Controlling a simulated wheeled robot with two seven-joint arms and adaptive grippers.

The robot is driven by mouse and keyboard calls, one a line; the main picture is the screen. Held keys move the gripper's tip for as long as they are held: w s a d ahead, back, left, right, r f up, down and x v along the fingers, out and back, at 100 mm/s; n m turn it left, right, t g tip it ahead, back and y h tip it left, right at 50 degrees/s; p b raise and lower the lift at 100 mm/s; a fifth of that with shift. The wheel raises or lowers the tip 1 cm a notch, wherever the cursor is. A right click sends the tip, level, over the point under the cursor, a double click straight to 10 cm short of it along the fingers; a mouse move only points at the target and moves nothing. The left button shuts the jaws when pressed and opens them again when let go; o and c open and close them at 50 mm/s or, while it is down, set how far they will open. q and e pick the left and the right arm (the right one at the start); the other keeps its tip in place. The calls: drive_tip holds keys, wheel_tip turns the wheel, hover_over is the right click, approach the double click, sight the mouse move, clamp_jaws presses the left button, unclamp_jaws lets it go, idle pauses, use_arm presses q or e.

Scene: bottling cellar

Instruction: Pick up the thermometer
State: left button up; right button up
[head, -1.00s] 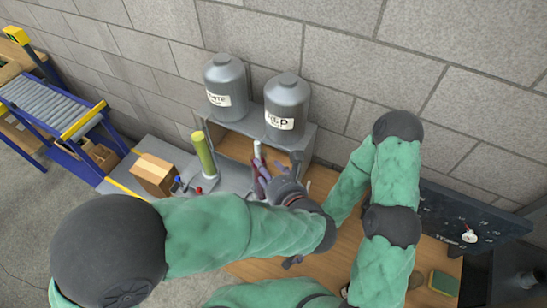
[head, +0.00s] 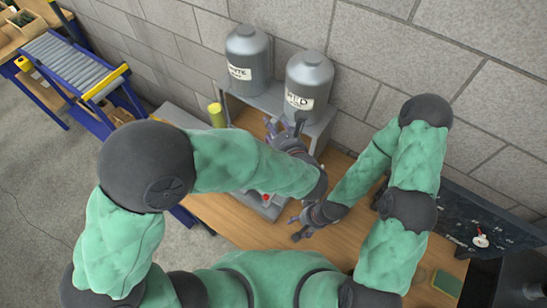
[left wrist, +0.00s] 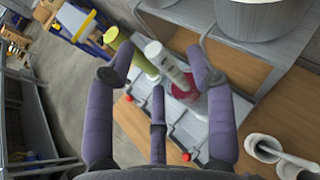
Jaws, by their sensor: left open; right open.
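I cannot pick out a thermometer with certainty. In the left wrist view a pale rod (left wrist: 286,154) slants out of a small white cup (left wrist: 262,147) at the lower right; I cannot tell whether it is the thermometer. My left gripper (head: 279,127) is open in front of the grey stand; its spread fingers also show in the left wrist view (left wrist: 158,82). A bottle with a white neck and dark red body (left wrist: 169,66) appears beyond and between these fingers, not visibly gripped. My right gripper (head: 295,227) is open and empty over the wooden bench, just below the left one.
Two grey labelled tanks (head: 249,60) (head: 309,84) stand on a grey stand against the block wall. A yellow-green cylinder (left wrist: 123,46) stands beside the bottle. A dark board (head: 455,215) and a green-yellow block (head: 446,283) are at the right. The bench front (head: 228,222) has bare wood.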

use_arm(q)
drive_tip(key=x, duration=0.2)
drive_tip(key=shift+w+a+f, duration=0.15)
drive_tip(key=shift+w+f, duration=0.05)
drive_tip(key=shift+w, duration=0.15)
drive_tip(key=shift+c, duration=0.3)
clamp_jaws()
drive_tip(key=shift+r, duration=0.1)
wheel_tip(320, 180, up, 28)
drive_tip(key=p, duration=0.3)
use_arm(e)
wheel_tip(320, 180, up, 3)
drive_tip(key=shift+f, duration=0.1)
idle(1.6)
